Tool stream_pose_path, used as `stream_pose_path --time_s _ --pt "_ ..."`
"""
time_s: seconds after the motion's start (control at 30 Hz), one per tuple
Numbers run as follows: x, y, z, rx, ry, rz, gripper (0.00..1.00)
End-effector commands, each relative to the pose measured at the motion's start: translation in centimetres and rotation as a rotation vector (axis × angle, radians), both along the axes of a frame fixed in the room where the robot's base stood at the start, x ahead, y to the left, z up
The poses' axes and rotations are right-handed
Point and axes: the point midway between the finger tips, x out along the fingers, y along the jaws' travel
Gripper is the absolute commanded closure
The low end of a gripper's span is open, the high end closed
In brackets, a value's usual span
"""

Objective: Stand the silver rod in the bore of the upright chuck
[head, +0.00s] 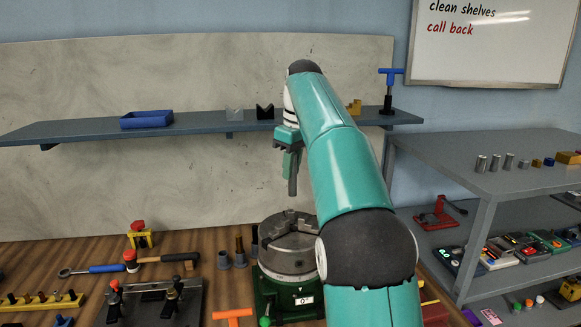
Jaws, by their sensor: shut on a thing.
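The silver rod (292,186) hangs upright from my gripper (290,165), in front of the pale back wall. My gripper is shut on its upper part, and the teal fingers hide some of it. The upright chuck (288,262) is a grey metal cylinder on a green base at the bench's centre right, with jaws on its top face. The rod's lower end appears a little above the chuck's top, apart from it. The bore is hard to make out among the jaws. My arm covers the right edge of the chuck.
Grey sockets and a brass-topped piece (239,250) stand just left of the chuck. An orange T-handle (233,315) is in front. A clamp fixture (150,303) and a hammer (165,259) lie further left. A shelf (85,128) runs behind; a grey cart (490,180) stands right.

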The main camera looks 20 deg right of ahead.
Motion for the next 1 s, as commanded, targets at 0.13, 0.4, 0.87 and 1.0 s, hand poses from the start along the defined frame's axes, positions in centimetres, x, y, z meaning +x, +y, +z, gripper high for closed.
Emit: stream_pose_path --time_s 0.13,0.4,0.87,1.0 --pt "0.0 0.0 -0.9 0.000 0.000 -0.001 1.00" --pt "0.0 0.0 -3.2 0.001 0.000 0.001 1.00" --pt "0.0 -0.1 -4.5 -0.001 -0.002 0.002 1.00" --pt "0.0 -0.1 -4.5 -0.001 -0.002 0.002 1.00"
